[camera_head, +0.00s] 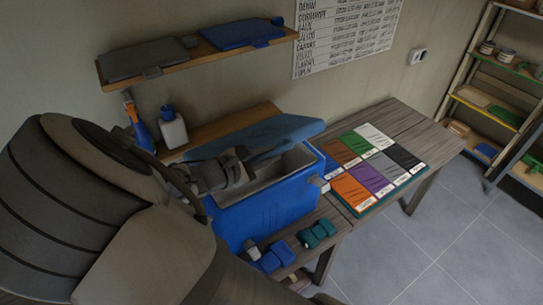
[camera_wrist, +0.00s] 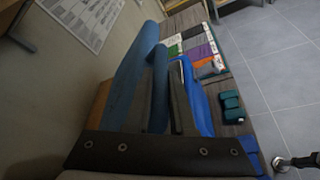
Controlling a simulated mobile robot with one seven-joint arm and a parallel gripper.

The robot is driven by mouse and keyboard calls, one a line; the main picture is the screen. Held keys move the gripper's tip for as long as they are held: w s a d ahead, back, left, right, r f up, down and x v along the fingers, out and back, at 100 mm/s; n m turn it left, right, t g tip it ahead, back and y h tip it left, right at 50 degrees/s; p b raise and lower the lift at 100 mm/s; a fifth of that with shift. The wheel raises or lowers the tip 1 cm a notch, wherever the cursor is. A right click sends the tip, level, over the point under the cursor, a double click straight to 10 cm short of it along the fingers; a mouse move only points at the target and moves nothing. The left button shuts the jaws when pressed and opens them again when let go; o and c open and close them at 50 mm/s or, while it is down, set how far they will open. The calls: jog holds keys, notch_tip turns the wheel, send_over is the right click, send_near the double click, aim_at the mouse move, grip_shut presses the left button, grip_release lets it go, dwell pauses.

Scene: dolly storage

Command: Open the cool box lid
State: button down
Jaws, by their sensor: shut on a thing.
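The blue cool box (camera_head: 262,209) stands on the wooden table, with its grey inside partly showing. Its darker blue lid (camera_head: 285,130) is raised and tilted up along the wall side. The lid also shows in the wrist view (camera_wrist: 136,58), beside the bright blue box wall (camera_wrist: 198,102). My gripper (camera_head: 268,154) reaches over the open box to the lid. In the wrist view its dark fingers (camera_wrist: 161,88) are shut on a blue part of the lid. The exact contact is partly hidden in the head view.
Right of the box lies a board of coloured cards (camera_head: 377,166). Blue blocks (camera_head: 270,261) and teal blocks (camera_head: 318,233) sit in front. A shelf (camera_head: 200,55) hangs above; a white bottle (camera_head: 173,130) stands behind. Open floor lies to the right.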

jog(key=shift+w+a+r, duration=0.15)
jog(key=shift+w+r, duration=0.05)
jog(key=shift+r, duration=0.2)
jog(key=c, duration=1)
grip_release()
jog(key=shift+c, duration=0.2)
jog(key=v, duration=1.7)
jog(key=shift+b, duration=0.35)
jog(key=shift+s+a+r, duration=0.1)
jog(key=shift+r, duration=0.05)
